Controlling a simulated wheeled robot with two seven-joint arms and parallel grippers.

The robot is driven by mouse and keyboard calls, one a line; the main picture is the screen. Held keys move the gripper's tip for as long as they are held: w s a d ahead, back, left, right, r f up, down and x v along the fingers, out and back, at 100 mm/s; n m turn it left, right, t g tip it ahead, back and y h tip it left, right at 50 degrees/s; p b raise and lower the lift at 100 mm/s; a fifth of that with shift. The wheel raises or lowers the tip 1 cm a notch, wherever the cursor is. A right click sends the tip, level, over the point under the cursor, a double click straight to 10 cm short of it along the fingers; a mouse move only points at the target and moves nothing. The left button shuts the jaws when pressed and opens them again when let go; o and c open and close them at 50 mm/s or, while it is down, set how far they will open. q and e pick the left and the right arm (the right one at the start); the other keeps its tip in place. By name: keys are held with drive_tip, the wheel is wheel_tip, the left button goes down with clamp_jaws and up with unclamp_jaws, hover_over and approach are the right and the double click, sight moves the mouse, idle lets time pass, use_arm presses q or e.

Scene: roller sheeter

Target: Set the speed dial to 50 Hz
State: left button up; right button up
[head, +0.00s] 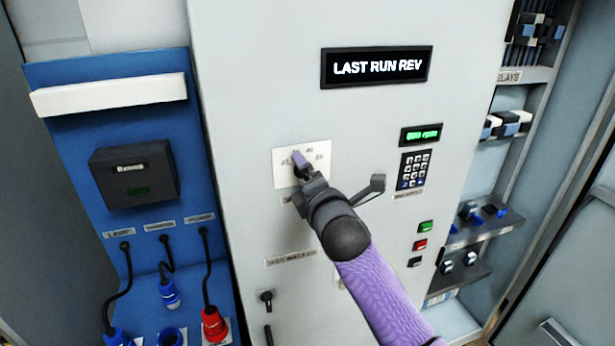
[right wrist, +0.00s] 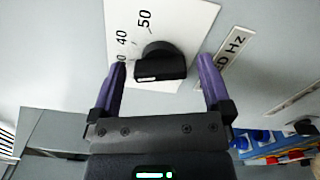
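The speed dial (right wrist: 160,63) is a black knob on a white scale plate (right wrist: 190,20) in the right wrist view. The numbers 50 and 40 show above and left of it; a lower number is partly hidden by a finger. A white mark is on the knob's near face, but I cannot tell which value it points to. My right gripper (right wrist: 160,72) is open, with one purple finger on each side of the knob and gaps showing. In the head view my right gripper (head: 300,161) covers most of the dial on its plate (head: 322,149). My left gripper is out of view.
The grey cabinet front holds a "LAST RUN REV" display (head: 376,67), a green rpm display (head: 421,135), a keypad (head: 414,169) and push buttons (head: 425,227). A blue panel (head: 60,190) with cables and plugs stands left. Shelves with relays (head: 505,124) are right.

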drive_tip(key=c, duration=1.2)
drive_tip(key=shift+m, duration=0.3)
drive_tip(key=shift+m+p, duration=1.4)
drive_tip(key=shift+m, duration=6.4)
drive_tip(key=o, duration=1.2)
